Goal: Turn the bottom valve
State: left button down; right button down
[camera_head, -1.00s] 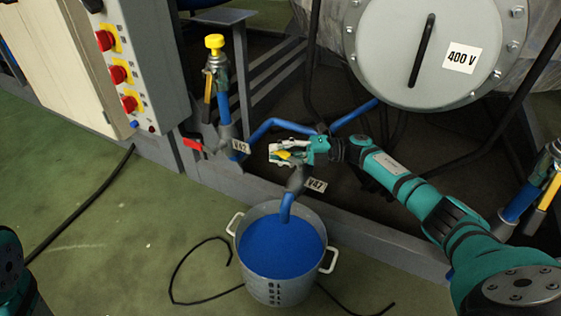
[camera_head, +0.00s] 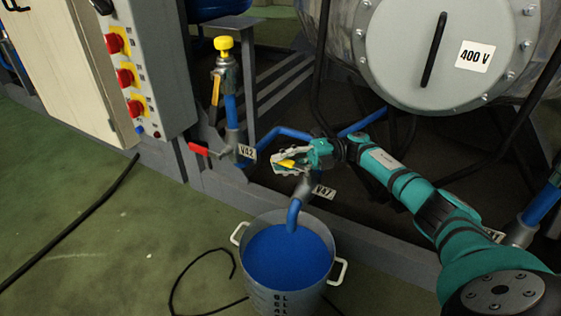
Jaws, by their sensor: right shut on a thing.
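My right gripper (camera_head: 283,162) is at the low outlet pipe above the bucket, by the tag V47 (camera_head: 324,191). Its fingers are shut around a small yellow valve handle (camera_head: 287,163), which shows between them. The grey valve body (camera_head: 304,188) sits just below the gripper, and its blue spout (camera_head: 293,214) bends down into the bucket. Part of the handle is hidden by the fingers. My left gripper is not in view.
A metal bucket (camera_head: 246,283) with blue liquid (camera_head: 287,257) stands under the spout. Left of it are a red-handled valve (camera_head: 199,149) tagged V42 and a yellow-topped valve (camera_head: 223,44). A control cabinet (camera_head: 160,70) stands at the left. Black cables lie on the green floor.

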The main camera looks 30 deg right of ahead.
jog(key=c, duration=1.7)
grip_release()
jog(key=shift+s, duration=0.1)
jog(key=shift+o, duration=0.2)
jog(key=v, duration=1)
jog(key=shift+d, duration=0.2)
jog(key=shift+s+d, duration=0.15)
jog(key=shift+d, duration=0.55)
